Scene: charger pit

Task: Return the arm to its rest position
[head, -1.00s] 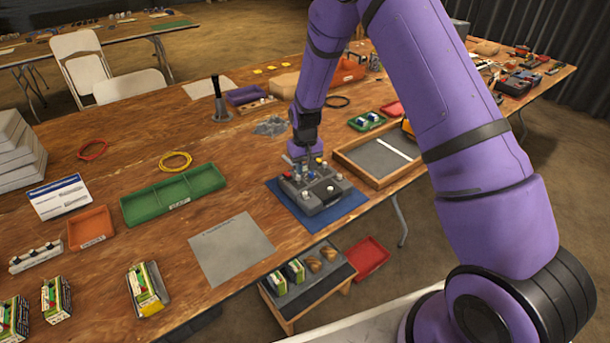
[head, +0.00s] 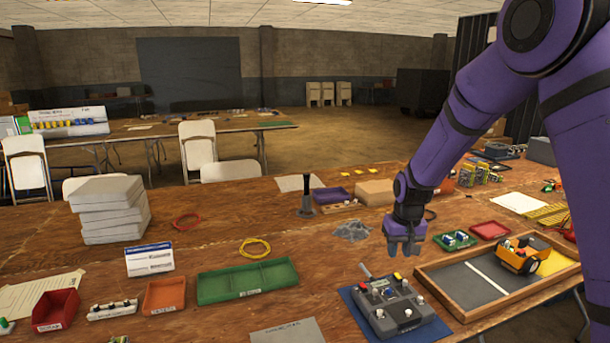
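My arm reaches in from the right in the head view, and my gripper (head: 404,246) hangs pointing down above the table. Its fingers look apart with nothing between them. It is above and behind the grey device with knobs and a lever (head: 393,306), clear of it. The device sits on a blue mat (head: 362,325) near the table's front edge.
A wooden-framed tray (head: 463,313) with a yellow-orange toy vehicle (head: 525,254) is right of the device. A small green tray (head: 455,241) and a red tray (head: 490,229) lie behind it. A green compartment tray (head: 247,281) is left. A black upright post (head: 307,193) stands behind.

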